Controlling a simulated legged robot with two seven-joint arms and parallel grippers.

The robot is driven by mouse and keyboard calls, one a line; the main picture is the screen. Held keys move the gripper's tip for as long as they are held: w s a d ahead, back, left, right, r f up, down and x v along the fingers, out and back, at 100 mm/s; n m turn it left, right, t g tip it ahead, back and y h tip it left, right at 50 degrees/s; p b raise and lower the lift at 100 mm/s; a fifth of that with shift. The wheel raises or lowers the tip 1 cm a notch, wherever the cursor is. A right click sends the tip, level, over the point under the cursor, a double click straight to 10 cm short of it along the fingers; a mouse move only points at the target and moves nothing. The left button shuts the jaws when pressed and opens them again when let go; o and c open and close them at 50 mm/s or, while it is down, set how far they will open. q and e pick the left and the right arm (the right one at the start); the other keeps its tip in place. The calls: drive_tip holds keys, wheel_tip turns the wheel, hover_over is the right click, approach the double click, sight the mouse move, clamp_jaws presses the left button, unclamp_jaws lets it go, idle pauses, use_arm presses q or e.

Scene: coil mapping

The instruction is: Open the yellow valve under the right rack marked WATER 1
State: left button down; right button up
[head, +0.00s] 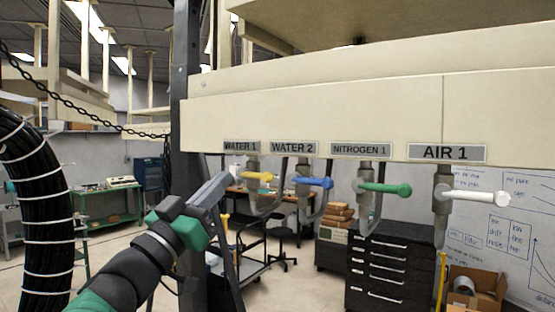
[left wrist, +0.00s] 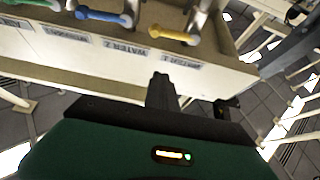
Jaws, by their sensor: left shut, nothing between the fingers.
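The yellow valve handle (head: 258,176) hangs under the rack, below the WATER 1 label (head: 241,147). It points to the right in the head view. The yellow handle also shows at the top of the left wrist view (left wrist: 172,35), with the WATER 1 label upside down beside it (left wrist: 181,61). My left gripper (head: 217,187) is shut and empty, to the left of the yellow handle and apart from it. Its dark closed fingers also show in the left wrist view (left wrist: 162,88), below the handle. My right gripper is in neither view.
A blue handle (head: 314,182), a green handle (head: 386,188) and a white handle (head: 476,197) hang in a row to the right under the rack (head: 310,120). A dark post (head: 186,60) stands left of the valves. A black drawer cabinet (head: 390,268) stands behind them.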

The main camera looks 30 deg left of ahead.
sight(253, 175)
use_arm(q)
drive_tip(key=p+x, duration=0.2)
drive_tip(key=x, duration=0.1)
drive_tip(key=p+x, duration=0.1)
drive_tip(key=x, duration=0.2)
drive_tip(key=p+x, duration=0.2)
drive_tip(key=x, duration=0.2)
drive_tip(key=shift+d+p, duration=0.3)
drive_tip(key=shift+w+a+f, duration=0.2)
drive_tip(key=shift+w+f, duration=0.05)
drive_tip(key=shift+w, duration=0.1)
wheel_tip(253, 175, down, 4)
drive_tip(key=shift+w+r+p, duration=0.1)
drive_tip(key=shift+w+p, duration=0.1)
drive_tip(key=shift+p, duration=0.25)
drive_tip(key=shift+w+d, duration=0.1)
drive_tip(key=shift+w, duration=0.1)
drive_tip(key=shift+d, duration=0.1)
drive_tip(key=shift+s, duration=0.2)
drive_tip(key=shift+m, duration=0.3)
